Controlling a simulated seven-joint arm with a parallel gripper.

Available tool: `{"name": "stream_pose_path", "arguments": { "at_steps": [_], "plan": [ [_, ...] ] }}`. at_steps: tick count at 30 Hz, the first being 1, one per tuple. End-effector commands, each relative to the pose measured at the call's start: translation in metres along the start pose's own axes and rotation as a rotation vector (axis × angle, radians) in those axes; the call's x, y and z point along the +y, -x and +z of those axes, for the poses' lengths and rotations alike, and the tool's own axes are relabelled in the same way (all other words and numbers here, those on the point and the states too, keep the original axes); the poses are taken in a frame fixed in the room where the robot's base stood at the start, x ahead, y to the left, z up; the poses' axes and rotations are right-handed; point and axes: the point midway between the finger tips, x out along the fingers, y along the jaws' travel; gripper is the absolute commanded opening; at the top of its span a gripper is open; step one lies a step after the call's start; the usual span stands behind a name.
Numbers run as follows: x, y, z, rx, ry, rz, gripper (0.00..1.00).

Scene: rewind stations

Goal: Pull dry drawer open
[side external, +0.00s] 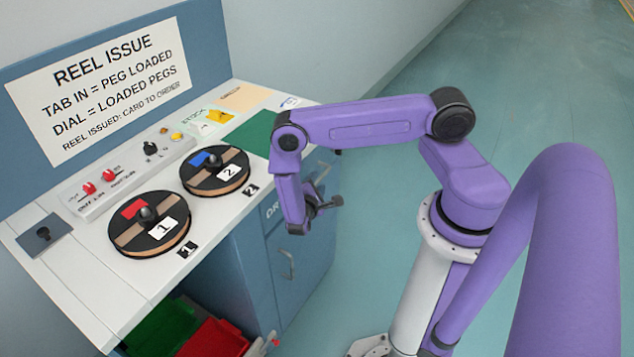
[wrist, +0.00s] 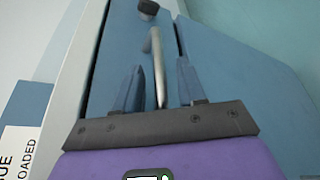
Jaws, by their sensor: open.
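A blue cabinet front (side external: 303,262) under the counter carries a label starting "DR" (side external: 272,211); the rest of the label is hidden behind my arm. A grey handle (side external: 287,263) is on this front, and no gap shows around it. My gripper (side external: 326,206) is in front of the cabinet, near the label. In the wrist view, my gripper (wrist: 158,88) is open, its two blue fingers to either side of a grey bar handle (wrist: 157,62). The handle lies between them in the picture; contact does not show. I cannot tell which handle this is.
The counter (side external: 120,268) above holds two reels, reel 1 (side external: 150,237) and reel 2 (side external: 217,175), and a switch panel (side external: 128,168). Green (side external: 158,325) and red (side external: 215,340) bins sit below. A dark knob (wrist: 148,8) is beyond the handle. Floor to the right is clear.

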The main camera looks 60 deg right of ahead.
Motion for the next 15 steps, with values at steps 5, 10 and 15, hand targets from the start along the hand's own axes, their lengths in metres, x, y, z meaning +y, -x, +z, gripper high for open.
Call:
{"name": "stream_pose_path", "arguments": {
  "at_steps": [5,10,15],
  "plan": [
    [-0.0005,-0.0134,0.0007,-0.002,0.001,-0.001,0.4],
    [-0.0003,-0.0155,0.0005,-0.001,0.002,0.0,0.4],
    [-0.0002,-0.0152,0.0004,-0.001,0.001,0.0,0.34]
  ]
}}
